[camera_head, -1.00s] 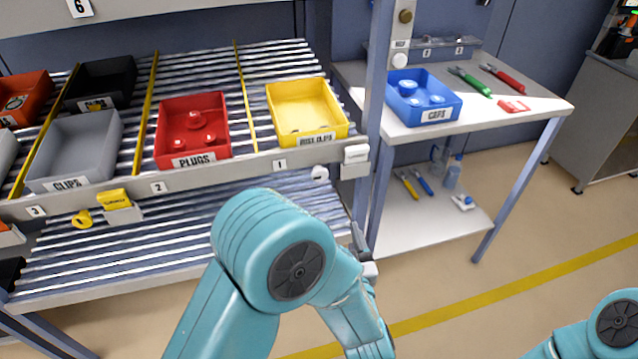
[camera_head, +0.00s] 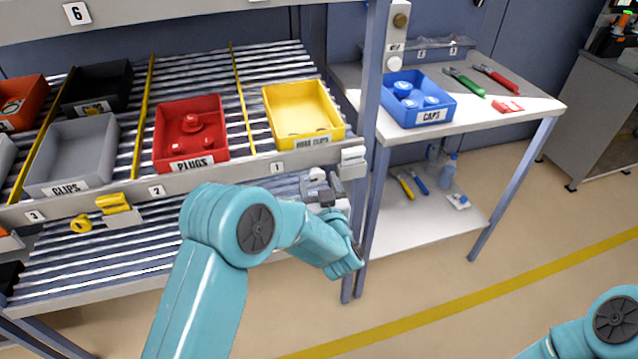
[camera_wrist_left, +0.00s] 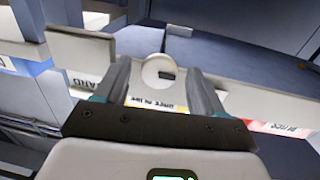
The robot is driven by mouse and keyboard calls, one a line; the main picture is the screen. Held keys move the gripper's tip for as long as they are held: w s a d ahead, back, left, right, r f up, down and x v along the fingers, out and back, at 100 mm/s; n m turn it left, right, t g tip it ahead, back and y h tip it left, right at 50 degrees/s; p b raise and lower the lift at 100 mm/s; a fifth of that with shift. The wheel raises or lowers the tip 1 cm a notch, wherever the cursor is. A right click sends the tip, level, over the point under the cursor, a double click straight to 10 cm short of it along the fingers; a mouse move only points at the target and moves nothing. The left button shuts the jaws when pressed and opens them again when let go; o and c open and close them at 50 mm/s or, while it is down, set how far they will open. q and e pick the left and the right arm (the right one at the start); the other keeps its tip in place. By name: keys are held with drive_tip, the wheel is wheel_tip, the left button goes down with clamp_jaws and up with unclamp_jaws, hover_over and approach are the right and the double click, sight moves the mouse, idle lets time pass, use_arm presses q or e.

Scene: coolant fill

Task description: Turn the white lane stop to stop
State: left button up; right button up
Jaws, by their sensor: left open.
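The white lane stop's round knob (camera_head: 317,174) is on the front rail of the rack, below lane 1 and the yellow bin. A white block (camera_head: 352,156) is at the rail's right end beside it. My left gripper (camera_head: 324,188) is open just in front of the knob and partly covers it. My right gripper is out of view.
A yellow stop (camera_head: 82,223) with a yellow block is further left on the rail. Bins for clips, plugs (camera_head: 215,125) and hose clips (camera_head: 330,105) are above it. The rack's upright post (camera_head: 366,200) is close to the right of my left gripper.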

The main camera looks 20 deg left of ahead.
use_arm(q)
clamp_jaws()
idle(0.3)
drive_tip(key=m+p, duration=0.1)
drive_tip(key=m, duration=0.2)
drive_tip(key=shift+r+g, duration=0.15)
drive_tip(key=shift+g, duration=0.15)
drive_tip(key=m+y+p, duration=0.1)
drive_tip(key=m+p, duration=0.1)
drive_tip(key=m, duration=0.3)
drive_tip(key=shift+d+g, duration=0.1)
drive_tip(key=shift+g, duration=0.2)
drive_tip(key=m+y+p, duration=0.1)
drive_tip(key=m+p, duration=0.1)
drive_tip(key=m, duration=0.2)
drive_tip(key=shift+m+g+y+p, duration=0.3)
drive_tip(key=shift+m+p, duration=0.25)
drive_tip(key=shift+m, duration=1.25)
